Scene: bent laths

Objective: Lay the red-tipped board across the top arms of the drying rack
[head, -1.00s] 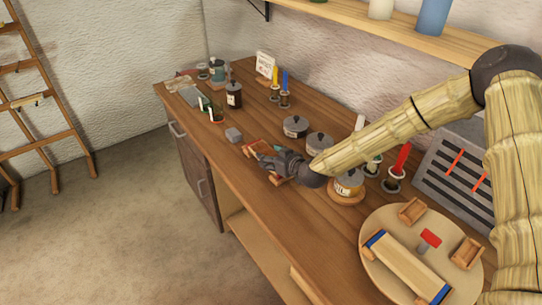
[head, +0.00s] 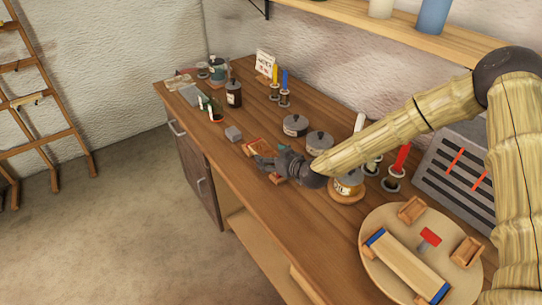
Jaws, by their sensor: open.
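My gripper (head: 264,163) is open and empty at the front part of the wooden workbench, pointing left, beside a small orange-brown wooden piece (head: 255,147). Another such piece is partly hidden under it. A pale board with blue ends (head: 408,266) lies on a round tan disc (head: 375,220) at the lower right. A small red-topped piece (head: 430,237) is on the disc beside that board; I cannot tell if it belongs to a board. I see no clear red-tipped board. A wooden ladder-like rack (head: 47,136) leans at the left wall; it may be the drying rack.
The workbench (head: 245,192) holds lidded jars (head: 318,142), bottles (head: 233,95), candles (head: 284,82), a grey block (head: 233,133) and a slotted grey panel (head: 455,165) behind the disc. A shelf (head: 370,25) runs above. The floor at left is clear.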

